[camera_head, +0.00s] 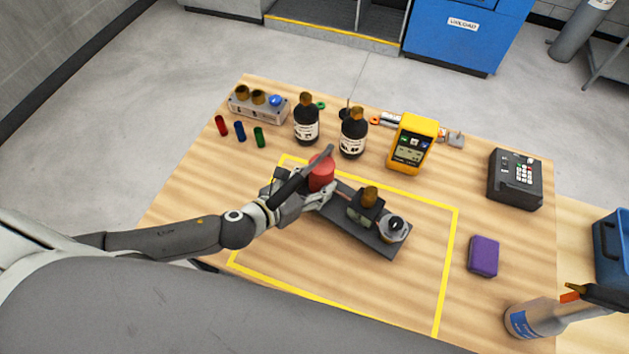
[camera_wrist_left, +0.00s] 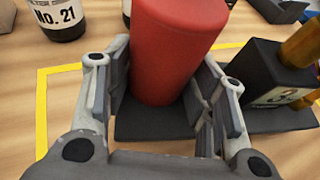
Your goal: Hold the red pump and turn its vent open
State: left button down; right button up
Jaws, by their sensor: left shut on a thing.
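The red pump (camera_head: 322,176) is an upright red cylinder on a dark base plate (camera_head: 345,236) inside a yellow outline on the table. My left gripper (camera_head: 316,196) is shut on it low down, one finger on each side; the pump fills the space between the fingers in the left wrist view (camera_wrist_left: 165,60). A dark bar crosses in front of the pump's upper part in the head view. The same plate carries a black block with a brass fitting (camera_head: 369,197) and a round pale part with a dark knob (camera_head: 394,229). I cannot make out the vent.
Two dark bottles (camera_head: 306,125) and a yellow meter (camera_head: 411,146) stand behind the pump. A rack with knobs (camera_head: 258,102) is at the back left. A purple block (camera_head: 483,256), a black keypad box (camera_head: 515,180) and a clear bottle (camera_head: 535,319) are to the right. The outlined area's front is clear.

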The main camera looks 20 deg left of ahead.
aim_at(312, 192)
pick_arm(q)
jog(key=shift+w+d+f+b, duration=0.1)
jog(key=shift+w+f+b, duration=0.05)
jog(key=shift+f+b, duration=1.2)
jog(key=shift+f, duration=0.2)
dwell(0.6)
jog(key=shift+s+f, duration=0.2)
jog(key=shift+f, duration=0.15)
dwell(0.6)
